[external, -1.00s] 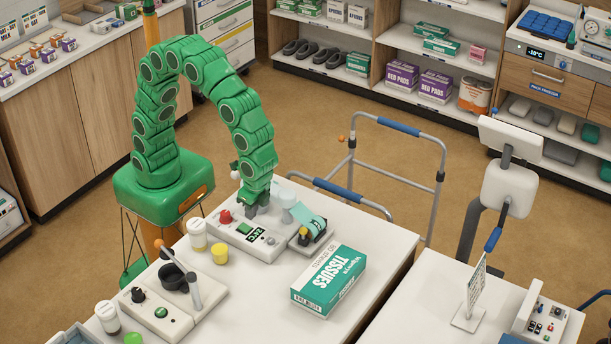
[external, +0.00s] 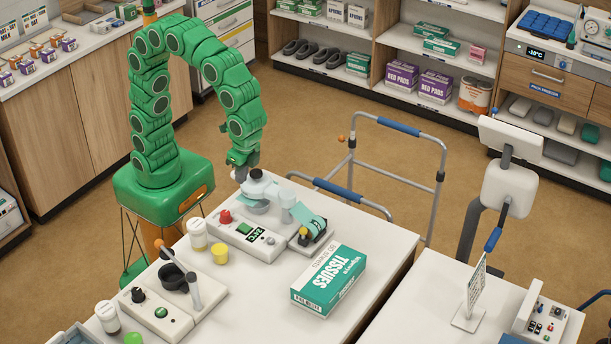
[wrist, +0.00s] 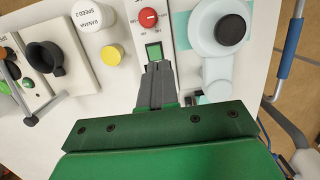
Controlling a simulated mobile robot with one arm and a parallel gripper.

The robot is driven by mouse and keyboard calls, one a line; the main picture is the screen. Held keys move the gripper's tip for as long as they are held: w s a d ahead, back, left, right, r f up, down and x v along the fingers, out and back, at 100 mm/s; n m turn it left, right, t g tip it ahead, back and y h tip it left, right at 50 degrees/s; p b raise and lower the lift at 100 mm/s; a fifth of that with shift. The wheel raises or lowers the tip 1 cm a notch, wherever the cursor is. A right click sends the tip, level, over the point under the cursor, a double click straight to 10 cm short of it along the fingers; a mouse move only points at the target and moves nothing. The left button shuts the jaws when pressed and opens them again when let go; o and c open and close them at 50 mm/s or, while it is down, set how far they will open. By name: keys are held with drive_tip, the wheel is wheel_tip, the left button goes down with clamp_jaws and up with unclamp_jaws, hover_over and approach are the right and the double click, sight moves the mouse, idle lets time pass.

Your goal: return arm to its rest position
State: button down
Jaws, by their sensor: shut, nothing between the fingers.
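My green segmented arm (external: 152,110) arches up from its base and over toward the white table (external: 385,245). In the wrist view my gripper's grey fingers (wrist: 157,68) are together and empty.
A unit with a black cup holder (external: 172,276) sits at the front left. A walker (external: 438,180) stands behind the table. The floor between is clear.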

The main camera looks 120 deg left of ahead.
drive_tip(key=s+a, duration=0.2)
drive_tip(key=s, duration=1.1)
drive_tip(key=s+a, duration=0.3)
drive_tip(key=s, duration=1.1)
drive_tip(key=shift+f, duration=0.25)
